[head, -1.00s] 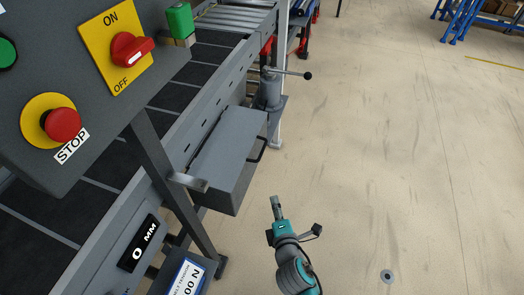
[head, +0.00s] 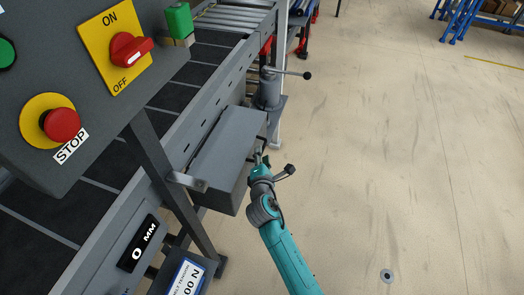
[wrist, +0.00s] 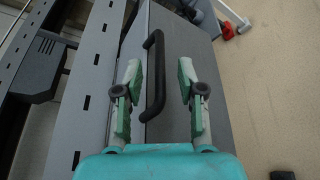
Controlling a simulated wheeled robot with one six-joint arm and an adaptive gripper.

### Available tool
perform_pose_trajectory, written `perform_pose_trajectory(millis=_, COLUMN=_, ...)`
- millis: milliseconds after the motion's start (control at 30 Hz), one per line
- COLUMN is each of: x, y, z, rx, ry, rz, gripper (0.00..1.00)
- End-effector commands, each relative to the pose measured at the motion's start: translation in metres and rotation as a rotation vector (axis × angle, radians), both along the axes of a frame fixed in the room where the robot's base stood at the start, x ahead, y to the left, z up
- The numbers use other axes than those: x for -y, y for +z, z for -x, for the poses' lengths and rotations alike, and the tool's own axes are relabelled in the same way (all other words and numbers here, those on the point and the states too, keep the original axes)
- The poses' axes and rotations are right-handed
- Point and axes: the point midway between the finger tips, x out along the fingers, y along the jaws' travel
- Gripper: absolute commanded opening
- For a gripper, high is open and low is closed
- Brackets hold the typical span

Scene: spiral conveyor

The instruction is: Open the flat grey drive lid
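The flat grey drive lid (head: 226,143) is the top of a grey box fixed to the side of the conveyor. It looks closed. A black bar handle (wrist: 154,75) on the box shows in the wrist view, between my fingers. My gripper (head: 262,157) is at the right side of the box, by the handle. In the wrist view my gripper (wrist: 158,85) is open, with one finger on each side of the handle and a gap on both sides. Contact with the handle is not visible.
A grey control panel with a red stop button (head: 62,124) and a red on/off switch (head: 131,49) stands at the left. A crank post (head: 270,90) stands behind the box. The floor (head: 390,150) to the right is clear.

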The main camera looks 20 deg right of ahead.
Motion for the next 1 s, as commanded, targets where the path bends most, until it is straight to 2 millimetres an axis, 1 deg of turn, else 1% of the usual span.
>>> perform_pose_trajectory(millis=33, x=0.003, y=-0.001, z=-0.008, rx=0.000, ry=-0.002, rz=-0.001, gripper=0.39)
perform_pose_trajectory(millis=100, x=0.005, y=-0.003, z=-0.016, rx=0.000, ry=0.000, rz=-0.001, gripper=0.39)
perform_pose_trajectory(millis=233, x=0.008, y=-0.006, z=-0.026, rx=-0.001, ry=-0.001, rz=-0.001, gripper=0.39)
perform_pose_trajectory(millis=367, x=0.009, y=-0.007, z=-0.029, rx=0.000, ry=0.001, rz=-0.001, gripper=0.39)
perform_pose_trajectory(millis=600, x=0.009, y=-0.007, z=-0.030, rx=0.000, ry=0.001, rz=-0.001, gripper=0.39)
perform_pose_trajectory(millis=633, x=0.009, y=-0.007, z=-0.030, rx=0.000, ry=0.001, rz=-0.001, gripper=0.34)
perform_pose_trajectory(millis=667, x=0.009, y=-0.007, z=-0.030, rx=0.000, ry=0.001, rz=-0.001, gripper=0.27)
perform_pose_trajectory(millis=700, x=0.009, y=-0.007, z=-0.030, rx=0.000, ry=0.001, rz=-0.001, gripper=0.17)
perform_pose_trajectory(millis=767, x=0.009, y=-0.007, z=-0.030, rx=0.000, ry=0.001, rz=-0.001, gripper=0.02)
perform_pose_trajectory(millis=800, x=0.009, y=-0.007, z=-0.030, rx=0.000, ry=0.001, rz=-0.001, gripper=0.00)
perform_pose_trajectory(millis=1000, x=0.009, y=-0.007, z=-0.030, rx=0.000, ry=0.001, rz=-0.001, gripper=0.00)
